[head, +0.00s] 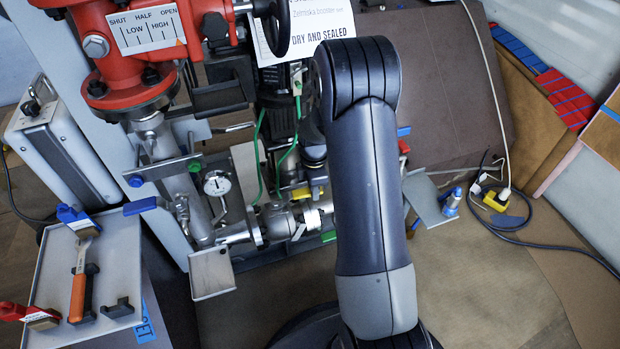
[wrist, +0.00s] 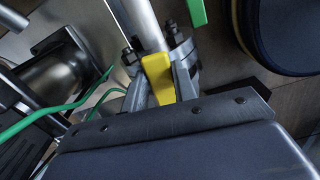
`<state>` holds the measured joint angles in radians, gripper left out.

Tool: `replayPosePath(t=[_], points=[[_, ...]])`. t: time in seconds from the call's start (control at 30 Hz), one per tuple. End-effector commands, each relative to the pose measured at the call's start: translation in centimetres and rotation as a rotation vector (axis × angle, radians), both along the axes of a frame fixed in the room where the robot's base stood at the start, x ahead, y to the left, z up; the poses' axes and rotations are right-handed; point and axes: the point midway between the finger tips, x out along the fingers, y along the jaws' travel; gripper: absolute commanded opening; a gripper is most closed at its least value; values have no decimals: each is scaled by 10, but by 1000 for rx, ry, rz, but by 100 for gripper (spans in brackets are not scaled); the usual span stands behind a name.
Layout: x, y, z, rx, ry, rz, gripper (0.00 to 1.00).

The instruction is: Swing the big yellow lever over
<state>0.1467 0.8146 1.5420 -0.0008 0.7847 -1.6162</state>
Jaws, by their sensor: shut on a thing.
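The yellow lever (wrist: 158,80) shows in the wrist view as a short yellow grip in front of a pale metal pipe. My gripper (wrist: 160,72) has one finger on each side of the lever and is shut on it. The lever's far end and pivot are hidden. In the head view a small yellow piece (head: 303,192) shows by the pipework, left of my arm; I cannot tell whether it is the same lever. My gripper is not clear in the head view.
A red valve body (head: 130,75) with a SHUT/HALF/OPEN plate stands at upper left. A green handle (head: 328,237) is low on the pipes; thin green wires (wrist: 60,110) run close left of my gripper. A tool tray (head: 50,270) is at left.

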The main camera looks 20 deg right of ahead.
Motion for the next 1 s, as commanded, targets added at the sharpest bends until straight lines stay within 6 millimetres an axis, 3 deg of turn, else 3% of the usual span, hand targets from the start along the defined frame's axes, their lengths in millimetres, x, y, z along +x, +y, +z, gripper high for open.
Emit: replayPosePath(t=[0.07, 0.1, 0.33, 0.67, 1.0], points=[[10, -1, 1, 1, -2, 77, 10], [8, 0, 0, 1, -1, 68, 30], [7, 0, 0, 1, -1, 65, 48], [7, 0, 5, 0, 0, 63, 48], [7, 0, 38, 0, -1, 63, 48]])
